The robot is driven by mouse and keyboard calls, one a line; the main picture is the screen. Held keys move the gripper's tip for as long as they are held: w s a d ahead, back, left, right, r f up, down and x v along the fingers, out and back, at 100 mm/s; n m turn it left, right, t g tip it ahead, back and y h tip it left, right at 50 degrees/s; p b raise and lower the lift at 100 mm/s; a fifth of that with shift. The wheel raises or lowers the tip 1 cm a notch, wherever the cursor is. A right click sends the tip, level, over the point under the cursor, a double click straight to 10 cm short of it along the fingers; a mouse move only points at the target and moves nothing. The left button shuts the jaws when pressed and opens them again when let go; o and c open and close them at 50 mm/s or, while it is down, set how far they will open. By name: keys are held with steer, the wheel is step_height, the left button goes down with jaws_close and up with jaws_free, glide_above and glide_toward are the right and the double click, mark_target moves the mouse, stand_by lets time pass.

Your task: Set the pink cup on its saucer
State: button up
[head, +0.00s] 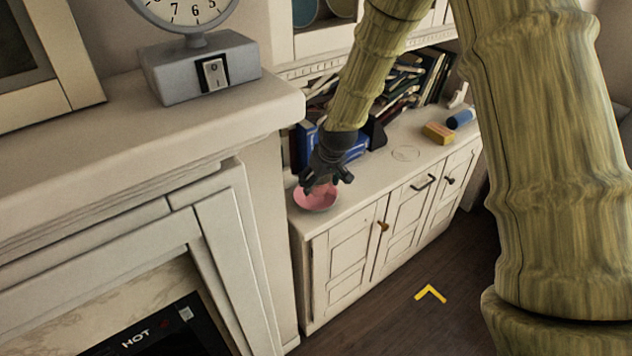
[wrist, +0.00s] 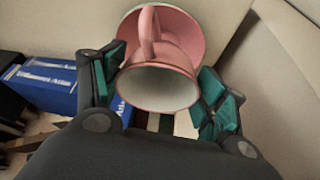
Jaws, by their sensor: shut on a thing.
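My gripper (head: 326,181) is above the left end of the white cabinet top in the head view, fingers pointing down. It is shut on the pink cup (wrist: 160,84), which sits between the two fingers in the wrist view with its open mouth toward the camera and its handle at the top. The pink saucer (head: 315,204) lies on the cabinet top under my gripper. It also shows behind the cup in the wrist view (wrist: 193,27). The fingers hide much of the cup in the head view, and I cannot tell whether cup and saucer touch.
Blue books (head: 351,149) stand just behind my gripper, with more books along the back. A yellow box (head: 438,133) and a blue cylinder (head: 461,118) lie farther right. A faint ring (head: 405,153) marks clear cabinet top. A mantel (head: 220,118) rises at the left.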

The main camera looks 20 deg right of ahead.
steer(key=shift+w+a+f, duration=0.15)
steer(key=shift+w, duration=1)
steer(key=shift+f+p, duration=0.8)
steer(key=shift+f, duration=0.9)
steer(key=shift+f, duration=0.25)
steer(key=o, duration=1.1)
steer(key=shift+c, duration=0.2)
